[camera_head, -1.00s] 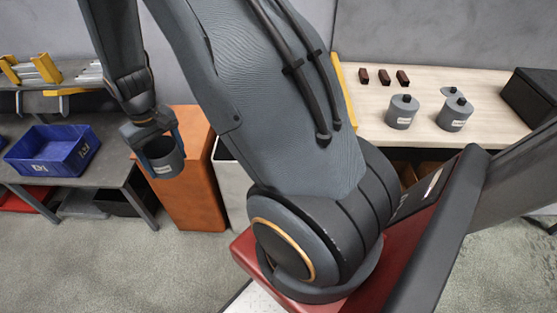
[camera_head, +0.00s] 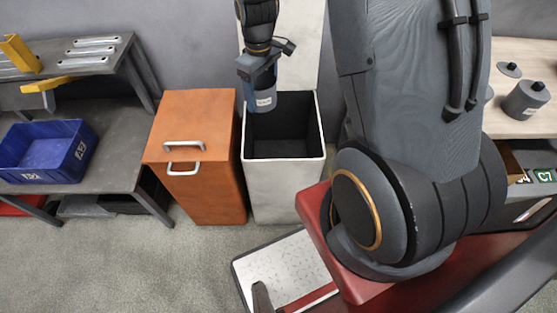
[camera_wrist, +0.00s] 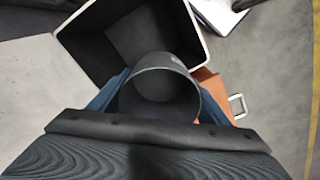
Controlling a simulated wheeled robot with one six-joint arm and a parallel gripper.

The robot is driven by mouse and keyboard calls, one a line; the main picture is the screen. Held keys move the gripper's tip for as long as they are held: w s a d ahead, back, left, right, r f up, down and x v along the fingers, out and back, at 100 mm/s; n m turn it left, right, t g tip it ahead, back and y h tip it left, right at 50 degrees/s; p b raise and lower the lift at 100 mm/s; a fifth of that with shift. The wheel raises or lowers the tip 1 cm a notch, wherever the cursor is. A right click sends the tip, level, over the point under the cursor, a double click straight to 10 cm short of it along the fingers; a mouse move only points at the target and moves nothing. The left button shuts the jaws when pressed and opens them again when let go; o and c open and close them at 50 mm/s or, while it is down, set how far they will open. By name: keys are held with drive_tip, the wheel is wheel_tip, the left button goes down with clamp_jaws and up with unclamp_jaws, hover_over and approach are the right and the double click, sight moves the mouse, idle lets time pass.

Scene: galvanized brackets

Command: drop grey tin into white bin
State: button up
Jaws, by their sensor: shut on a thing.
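The grey tin (camera_head: 263,98) is an open-topped can with a white label. My gripper (camera_head: 262,82) is shut on it, with blue fingers on both sides. In the wrist view the tin (camera_wrist: 165,85) is upright and empty inside, between the fingers of my gripper (camera_wrist: 160,95). The white bin (camera_head: 285,188) stands open on the floor with its lid raised at the back and a dark inside. The tin hangs over the left back part of its opening. The bin's rim (camera_wrist: 75,22) and dark inside also show below the tin in the wrist view.
An orange bin (camera_head: 195,190) with a closed lid and handles stands just left of the white bin. Further left is a grey bench with a blue crate (camera_head: 45,152).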

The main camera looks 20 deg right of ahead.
drive_tip(key=w+d+f+n+b, duration=0.1)
drive_tip(key=d+f+n+b, duration=0.3)
drive_tip(key=f+n+b, duration=0.3)
drive_tip(key=w+d+f+n+b, duration=0.2)
drive_tip(key=d+f+n+b, duration=0.3)
drive_tip(key=f+n, duration=0.4)
drive_tip(key=shift+d+f+b, duration=0.15)
drive_tip(key=shift+f+b, duration=0.05)
drive_tip(key=shift+b, duration=0.7)
drive_tip(key=o, duration=1.3)
drive_tip(key=shift+r+p, duration=0.3)
drive_tip(key=shift+r, duration=3.65)
